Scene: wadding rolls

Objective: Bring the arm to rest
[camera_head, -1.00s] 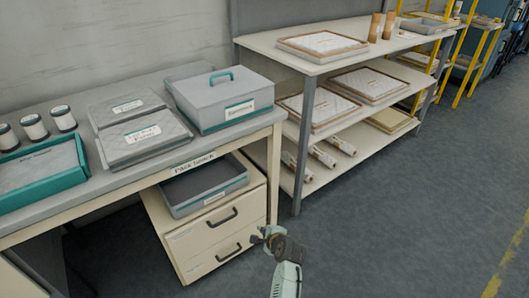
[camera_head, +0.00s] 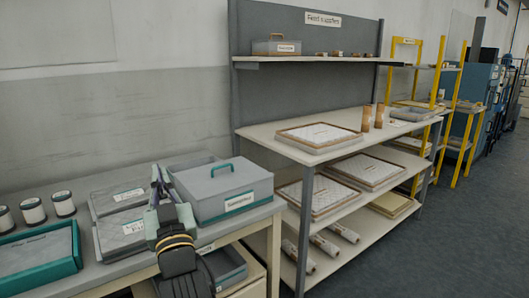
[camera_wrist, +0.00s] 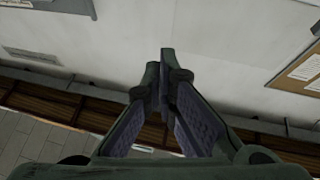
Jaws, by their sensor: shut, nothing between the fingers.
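My gripper (camera_head: 160,188) is raised in front of the bench in the head view, with its fingers pointing up. It overlaps the grey flat boxes and the left edge of the lidded grey box (camera_head: 229,196) in the picture. In the wrist view my gripper (camera_wrist: 165,55) has its fingertips close together, with nothing between them. Beyond the fingers the wrist view shows a pale wall (camera_wrist: 225,25). Part of the bench front is hidden behind my arm.
The pack bench (camera_head: 95,275) holds a teal tray (camera_head: 40,262), several white rolls and flat grey boxes (camera_head: 115,200). To the right stands a shelf unit (camera_head: 262,132) with framed panels and paper rolls (camera_head: 325,245). Yellow racks (camera_head: 415,150) stand further right. Open floor (camera_head: 450,240) lies at the right.

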